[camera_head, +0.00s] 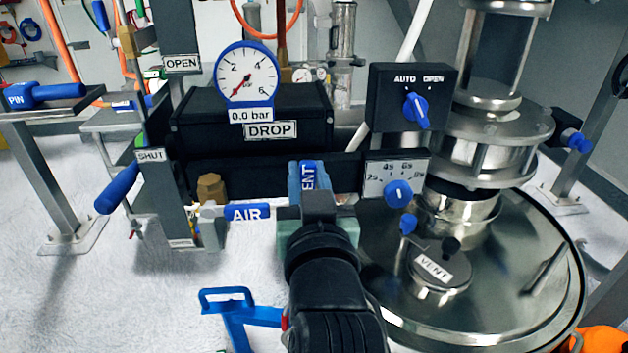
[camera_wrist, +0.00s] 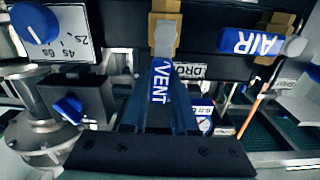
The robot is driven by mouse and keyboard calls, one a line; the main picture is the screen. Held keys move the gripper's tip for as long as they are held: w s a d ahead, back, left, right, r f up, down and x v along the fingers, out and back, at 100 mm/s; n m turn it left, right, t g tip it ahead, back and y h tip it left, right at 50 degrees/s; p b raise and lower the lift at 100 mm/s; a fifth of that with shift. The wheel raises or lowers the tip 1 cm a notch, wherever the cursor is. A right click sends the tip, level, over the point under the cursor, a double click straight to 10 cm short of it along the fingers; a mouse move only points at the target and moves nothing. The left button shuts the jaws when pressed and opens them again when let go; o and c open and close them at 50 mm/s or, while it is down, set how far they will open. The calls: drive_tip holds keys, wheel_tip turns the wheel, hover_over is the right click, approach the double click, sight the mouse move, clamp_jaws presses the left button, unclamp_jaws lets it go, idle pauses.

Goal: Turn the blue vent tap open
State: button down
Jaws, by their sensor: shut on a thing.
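The blue vent tap handle (camera_head: 309,175), labelled VENT, is at the middle of the head view, in front of the black panel. In the wrist view the handle (camera_wrist: 160,85) runs down from a brass valve body (camera_wrist: 163,32). My gripper (camera_head: 308,192) is shut on this handle; in the wrist view its fingers (camera_wrist: 158,108) lie along both sides of it. In the wrist view the VENT handle stands crosswise to the blue AIR handle (camera_wrist: 252,42). My gripper and wrist hide the tap's lower part in the head view.
The AIR handle (camera_head: 247,212) is close at left. The dial panel (camera_head: 395,170) is close at right, above the steel vessel lid (camera_head: 510,285) with a small VENT cap (camera_head: 436,270). The gauge (camera_head: 247,75) reads 0.0 bar. A blue frame-like part (camera_head: 238,310) is below left.

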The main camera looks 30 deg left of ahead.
drive_tip(key=shift+s+a+n, duration=0.1)
drive_tip(key=shift+a+n, duration=0.05)
drive_tip(key=shift+n, duration=0.15)
idle(0.4)
drive_tip(key=c, duration=0.7)
unclamp_jaws()
drive_tip(key=shift+p+v, duration=3.9)
drive_tip(key=shift+v, duration=2.6)
